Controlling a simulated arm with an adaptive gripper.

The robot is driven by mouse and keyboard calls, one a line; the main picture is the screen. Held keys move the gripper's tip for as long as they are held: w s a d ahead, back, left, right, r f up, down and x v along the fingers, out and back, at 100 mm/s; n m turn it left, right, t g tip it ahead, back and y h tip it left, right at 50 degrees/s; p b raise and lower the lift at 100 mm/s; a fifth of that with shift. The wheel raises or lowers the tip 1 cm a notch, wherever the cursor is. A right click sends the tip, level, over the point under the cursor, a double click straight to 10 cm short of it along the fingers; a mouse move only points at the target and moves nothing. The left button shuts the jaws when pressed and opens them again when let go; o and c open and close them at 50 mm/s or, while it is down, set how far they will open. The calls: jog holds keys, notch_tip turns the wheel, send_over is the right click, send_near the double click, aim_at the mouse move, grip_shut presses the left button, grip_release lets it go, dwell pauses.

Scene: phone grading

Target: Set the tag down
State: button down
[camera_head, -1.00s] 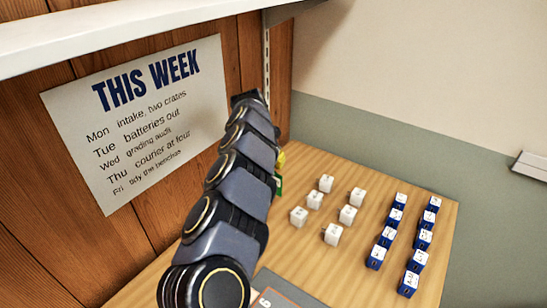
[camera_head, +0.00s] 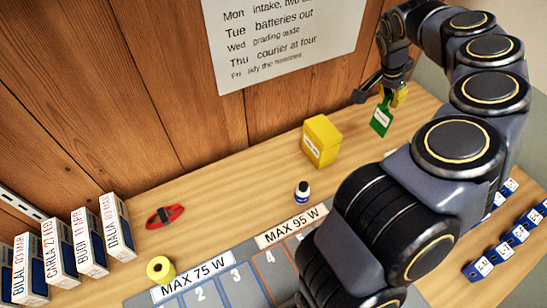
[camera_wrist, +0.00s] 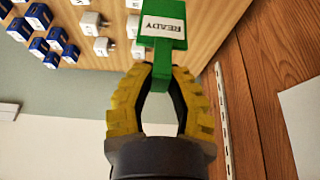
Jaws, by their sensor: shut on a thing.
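A green tag (camera_head: 381,117) with a white label hangs from my gripper (camera_head: 391,95) above the back of the table in the head view. In the wrist view the tag (camera_wrist: 165,28) reads READY, and my gripper's yellow fingers (camera_wrist: 160,90) are shut on its narrow green stem. The tag looks held clear of the table top, though the exact height is hard to tell.
A yellow box (camera_head: 321,141) stands left of the tag. A small bottle (camera_head: 302,192), a red tool (camera_head: 165,216), a yellow roll (camera_head: 160,269) and a grey numbered mat (camera_head: 237,287) lie nearer. Labelled boxes (camera_head: 90,243) stand at left. Blue blocks (camera_head: 497,250) and white plugs (camera_wrist: 95,22) are at right.

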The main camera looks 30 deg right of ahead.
jog(key=w+a+r+n, duration=0.1)
jog(key=w+a+r, duration=0.2)
jog(key=w+a, duration=0.55)
jog(key=s+a+n, duration=0.1)
jog(key=a, duration=1.8)
jog(key=s+a+f+m, duration=0.2)
jog(key=s+a+f, duration=0.1)
jog(key=s+a, duration=0.8)
jog(key=w+d+f, duration=0.3)
jog(key=w+f, duration=0.9)
jog(key=f, duration=0.1)
jog(key=shift+d, duration=0.3)
jog(key=shift+f, duration=0.1)
